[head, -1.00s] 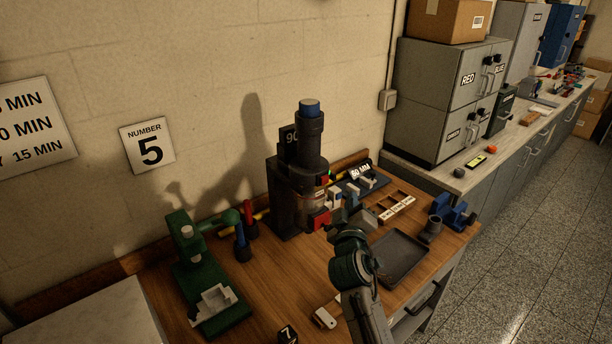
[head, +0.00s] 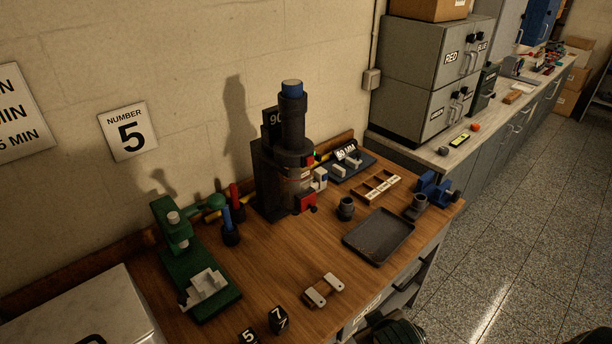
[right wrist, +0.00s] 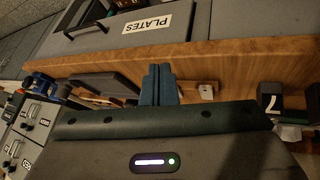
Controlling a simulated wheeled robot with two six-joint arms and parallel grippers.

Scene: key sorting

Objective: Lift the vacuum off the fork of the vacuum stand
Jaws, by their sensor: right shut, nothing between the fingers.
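A tall dark upright device with a blue top (head: 292,88) stands at the back of the wooden bench in the head view. It has a clear section and a red part low at its front. It looks like the vacuum on its stand (head: 268,180), but I cannot make out the fork. My right gripper (right wrist: 158,85) shows in the right wrist view, its fingers shut and empty in front of the bench's front edge. In the head view only a dark part of my right arm shows at the bottom edge, well apart from the device. My left gripper is not in view.
A green press (head: 190,265) and upright red and blue handles (head: 228,220) stand left of the device. A dark cup (head: 345,208), a black tray (head: 352,241) and a blue vise (head: 436,187) are to its right. Number blocks (head: 278,319) lie near the front.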

